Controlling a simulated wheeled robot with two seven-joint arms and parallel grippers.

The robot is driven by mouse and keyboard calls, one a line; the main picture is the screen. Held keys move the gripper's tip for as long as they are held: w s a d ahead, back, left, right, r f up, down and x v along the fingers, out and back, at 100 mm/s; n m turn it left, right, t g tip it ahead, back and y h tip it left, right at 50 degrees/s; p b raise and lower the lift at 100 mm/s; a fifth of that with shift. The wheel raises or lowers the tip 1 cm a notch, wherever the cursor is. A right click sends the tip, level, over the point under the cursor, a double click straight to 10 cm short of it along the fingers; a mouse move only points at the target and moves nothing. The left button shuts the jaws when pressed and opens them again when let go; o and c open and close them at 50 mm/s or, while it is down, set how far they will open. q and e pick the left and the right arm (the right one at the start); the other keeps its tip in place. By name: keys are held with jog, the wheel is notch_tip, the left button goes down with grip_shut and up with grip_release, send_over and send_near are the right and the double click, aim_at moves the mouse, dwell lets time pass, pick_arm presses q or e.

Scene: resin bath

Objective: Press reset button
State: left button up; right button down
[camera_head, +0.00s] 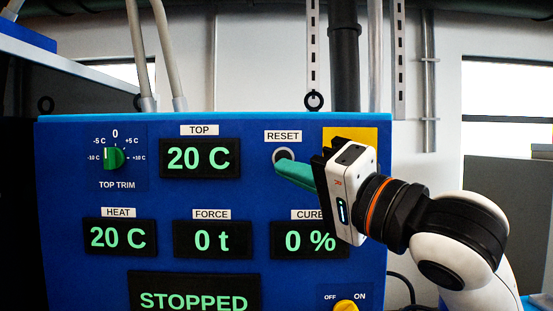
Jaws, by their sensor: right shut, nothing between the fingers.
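The reset button (284,155) is a small round fitting with a pale ring, just under the RESET label (283,136) on the blue control panel (60,170). My right gripper (280,166) is shut and empty, its green fingers pointing left at the button. The fingertips overlap the lower part of the button in the picture. I cannot tell whether they touch it. The button's centre is partly hidden by the fingertips. My left gripper is not in view.
The panel carries a green TOP TRIM knob (114,159), displays reading 20 C, 0 t and 0 %, and a STOPPED display (195,295). A yellow OFF/ON knob (346,306) sits low right. A yellow plate (365,136) is partly behind my gripper. Pipes rise behind.

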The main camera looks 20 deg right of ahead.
jog(key=shift+s+r, duration=0.15)
jog(key=shift+s, duration=0.05)
jog(key=shift+w, duration=0.1)
jog(key=w+d, duration=0.2)
jog(key=w, duration=0.6)
jog(key=shift+w+d+p, duration=0.2)
jog(key=shift+d+p, duration=0.05)
jog(key=shift+p, duration=0.2)
jog(key=shift+w, duration=0.15)
dwell(1.7)
jog(key=shift+w+d, duration=0.1)
jog(key=shift+w, duration=0.15)
